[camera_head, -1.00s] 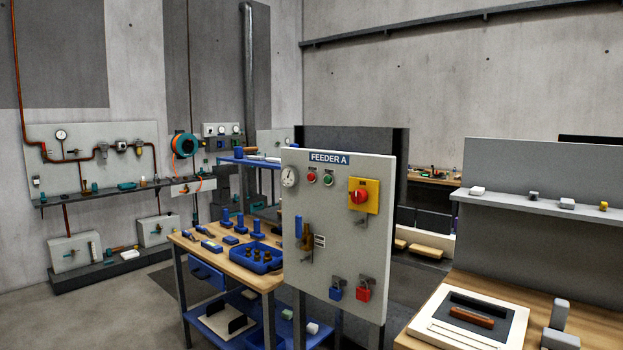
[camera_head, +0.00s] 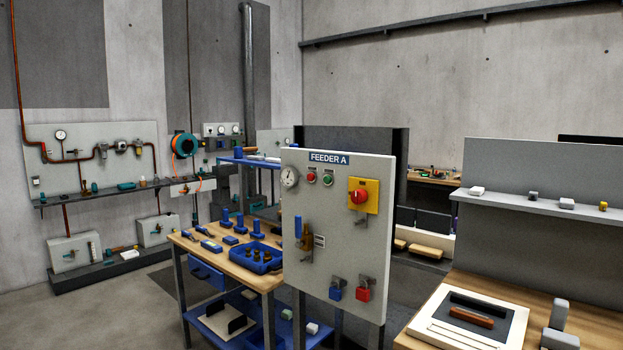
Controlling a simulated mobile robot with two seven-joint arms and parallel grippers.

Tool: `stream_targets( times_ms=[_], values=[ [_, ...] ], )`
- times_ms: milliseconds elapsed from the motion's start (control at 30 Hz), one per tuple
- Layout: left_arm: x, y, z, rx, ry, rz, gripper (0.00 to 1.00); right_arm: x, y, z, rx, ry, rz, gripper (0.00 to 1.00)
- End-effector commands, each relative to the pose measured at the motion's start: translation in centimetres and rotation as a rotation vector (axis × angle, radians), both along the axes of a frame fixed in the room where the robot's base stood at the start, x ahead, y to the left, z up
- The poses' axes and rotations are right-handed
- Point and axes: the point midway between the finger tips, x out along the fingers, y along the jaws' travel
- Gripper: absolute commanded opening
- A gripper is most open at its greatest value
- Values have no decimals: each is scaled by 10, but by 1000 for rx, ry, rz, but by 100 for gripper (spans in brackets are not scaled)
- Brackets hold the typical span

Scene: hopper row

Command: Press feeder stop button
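The grey FEEDER A panel (camera_head: 340,235) stands upright in the middle of the view, with its blue label (camera_head: 329,159) at the top. A small red button (camera_head: 311,178) and a small green button (camera_head: 328,180) sit side by side below the label. A larger red knob (camera_head: 359,196) sits on a yellow plate (camera_head: 371,188) to their right. Which red control is the stop button is not readable here. Neither of my grippers shows in this view.
A wooden-topped workbench (camera_head: 196,243) with a blue tray (camera_head: 240,259) stands left of the panel. Another bench (camera_head: 446,287) with a white-framed tray (camera_head: 509,345) is at the right. A pipe board (camera_head: 92,161) is at the left wall. Grey floor (camera_head: 118,316) lies clear at front left.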

Motion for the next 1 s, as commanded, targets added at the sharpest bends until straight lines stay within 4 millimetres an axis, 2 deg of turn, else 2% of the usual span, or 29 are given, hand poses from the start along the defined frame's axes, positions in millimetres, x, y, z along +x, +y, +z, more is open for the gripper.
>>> stream_targets(
  times_ms=[433,867,1000],
  values=[
    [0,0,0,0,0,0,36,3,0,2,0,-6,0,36],
    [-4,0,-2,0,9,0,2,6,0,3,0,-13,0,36],
    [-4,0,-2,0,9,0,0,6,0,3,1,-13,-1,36]
  ],
)
